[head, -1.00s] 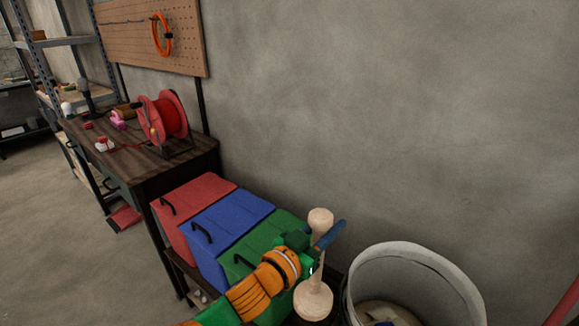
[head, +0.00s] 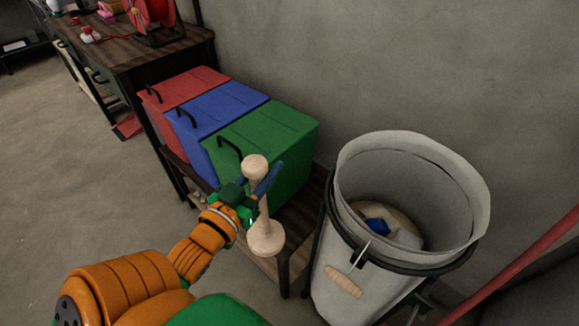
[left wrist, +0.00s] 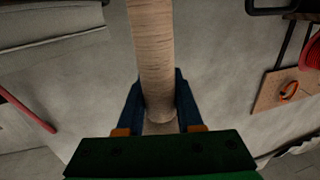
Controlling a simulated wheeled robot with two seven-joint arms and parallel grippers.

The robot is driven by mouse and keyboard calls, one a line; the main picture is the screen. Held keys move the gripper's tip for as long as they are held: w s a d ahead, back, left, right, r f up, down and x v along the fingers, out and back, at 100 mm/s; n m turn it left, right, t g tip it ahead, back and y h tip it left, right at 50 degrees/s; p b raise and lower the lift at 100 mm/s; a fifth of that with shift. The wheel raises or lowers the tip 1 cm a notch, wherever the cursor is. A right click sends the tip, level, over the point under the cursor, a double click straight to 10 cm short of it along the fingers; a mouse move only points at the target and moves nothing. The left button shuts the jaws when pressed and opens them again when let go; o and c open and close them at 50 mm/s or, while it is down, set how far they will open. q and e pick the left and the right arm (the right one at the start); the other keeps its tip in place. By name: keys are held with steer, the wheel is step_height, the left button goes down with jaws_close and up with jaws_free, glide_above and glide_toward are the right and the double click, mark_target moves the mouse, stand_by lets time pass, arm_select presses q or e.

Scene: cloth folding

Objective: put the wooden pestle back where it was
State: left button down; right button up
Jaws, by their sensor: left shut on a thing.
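The wooden pestle (head: 262,207) is pale, with a knob at the top and a wider round end at the bottom. It is held roughly upright in front of the green bin. My left gripper (head: 258,192) is shut on its middle shaft. In the left wrist view the pestle (left wrist: 152,50) runs between the two blue fingers (left wrist: 160,108). Whether the pestle's lower end touches anything is not clear; it appears over the small table's edge. My right gripper is not in view.
Red (head: 182,86), blue (head: 215,108) and green (head: 262,140) lidded bins stand in a row on a low dark table (head: 306,215). A pale open hamper (head: 375,275) with cloth inside stands to the right. A workbench (head: 125,50) is at upper left.

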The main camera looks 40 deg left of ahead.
arm_select(q)
steer(key=w+a+f+b, duration=0.1)
steer(key=w+f+b, duration=0.9)
steer(key=w+f, duration=0.2)
steer(key=shift+w+a+f+b, duration=0.15)
steer(key=shift+w+f+b, duration=0.2)
steer(key=shift+w, duration=0.4)
steer(key=c, duration=0.9)
jaws_free()
steer(key=shift+f, duration=0.15)
steer(key=shift+c, duration=0.2)
steer(key=o, duration=0.3)
steer(key=shift+o, duration=0.4)
steer(key=shift+s, duration=0.1)
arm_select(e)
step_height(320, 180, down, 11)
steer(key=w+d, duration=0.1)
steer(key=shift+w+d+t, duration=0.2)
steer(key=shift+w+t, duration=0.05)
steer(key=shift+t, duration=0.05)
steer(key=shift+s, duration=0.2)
